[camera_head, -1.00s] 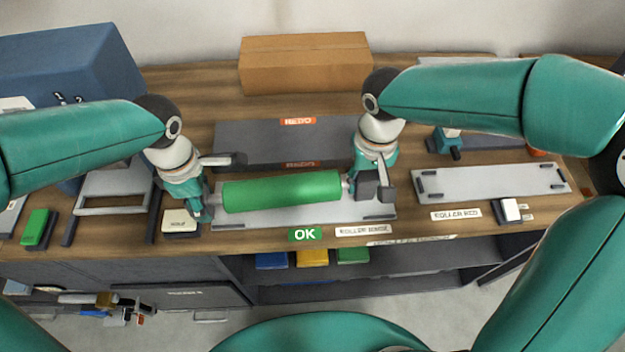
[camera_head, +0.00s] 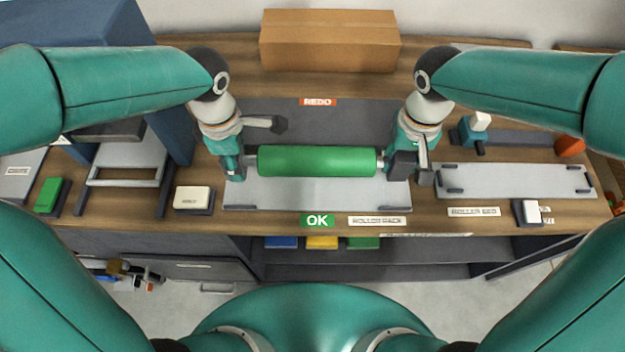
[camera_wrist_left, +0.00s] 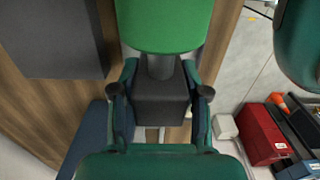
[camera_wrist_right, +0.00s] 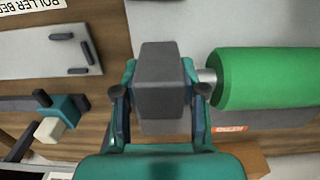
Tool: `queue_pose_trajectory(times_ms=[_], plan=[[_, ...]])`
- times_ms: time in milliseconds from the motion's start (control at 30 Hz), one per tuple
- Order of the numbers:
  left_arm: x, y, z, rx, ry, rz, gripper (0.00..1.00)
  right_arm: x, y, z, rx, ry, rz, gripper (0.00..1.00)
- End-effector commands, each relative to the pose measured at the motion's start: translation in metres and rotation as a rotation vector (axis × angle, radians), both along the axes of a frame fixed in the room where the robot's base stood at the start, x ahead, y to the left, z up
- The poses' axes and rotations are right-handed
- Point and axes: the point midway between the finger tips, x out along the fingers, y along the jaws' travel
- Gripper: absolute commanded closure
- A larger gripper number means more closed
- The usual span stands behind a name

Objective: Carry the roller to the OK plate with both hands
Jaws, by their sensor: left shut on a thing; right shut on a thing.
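The green roller (camera_head: 318,161) is level between my two grippers, in front of the dark REDO plate (camera_head: 285,118) in the picture and over the back edge of the light grey plate (camera_head: 300,195) behind the OK label (camera_head: 317,221). It looks held above the surface; the exact gap cannot be told. My left gripper (camera_head: 235,168) is shut on the dark end block (camera_wrist_left: 160,100) at the roller's left end. My right gripper (camera_head: 407,166) is shut on the dark block (camera_wrist_right: 160,80) at its right end. The roller also shows in the right wrist view (camera_wrist_right: 265,78).
A cardboard box (camera_head: 329,40) stands at the back. A pale plate (camera_head: 515,180) lies on the right, a grey-framed stand (camera_head: 125,175) on the left. A white-topped block (camera_head: 192,198) sits near the left arm. The light plate's front part is bare.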

Motion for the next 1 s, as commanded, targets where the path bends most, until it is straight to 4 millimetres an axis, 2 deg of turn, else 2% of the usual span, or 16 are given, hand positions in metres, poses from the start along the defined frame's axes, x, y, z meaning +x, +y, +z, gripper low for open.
queue_pose_trajectory(times_ms=[367, 1000], plan=[[0.0, -0.002, -0.005, 0.0, 0.0, -0.003, 1.0, 0.0, -0.002, -0.004, 0.001, -0.003, -0.003, 1.0], [0.0, -0.003, -0.041, 0.0, -0.001, -0.003, 1.0, 0.0, -0.003, -0.041, 0.001, -0.003, -0.003, 1.0]])
